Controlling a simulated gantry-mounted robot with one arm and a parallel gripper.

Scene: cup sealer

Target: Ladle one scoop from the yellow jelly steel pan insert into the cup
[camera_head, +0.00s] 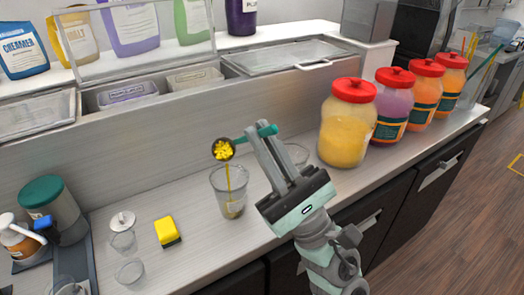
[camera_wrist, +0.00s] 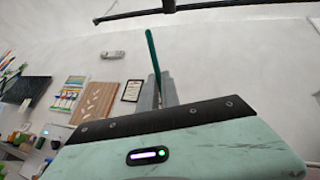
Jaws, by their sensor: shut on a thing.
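A ladle (camera_head: 224,149) with a dark round bowl holds yellow jelly pieces in the head view. My gripper (camera_head: 261,139) is shut on its teal handle, which also shows between the fingers in the wrist view (camera_wrist: 152,50). The bowl is above the rim of a clear cup (camera_head: 230,192) standing upright on the counter. A thin yellow streak runs from the bowl down into the cup, and some yellow-brown contents show at the cup's bottom. Two recessed pan inserts (camera_head: 126,93) sit behind; I cannot tell which holds yellow jelly.
A yellow sponge (camera_head: 167,231) and small clear containers (camera_head: 130,270) lie left of the cup. Red-lidded jars (camera_head: 347,125) stand to the right. Another clear cup (camera_head: 297,154) is partly hidden behind my gripper. A raised steel ledge (camera_head: 200,112) runs behind the counter.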

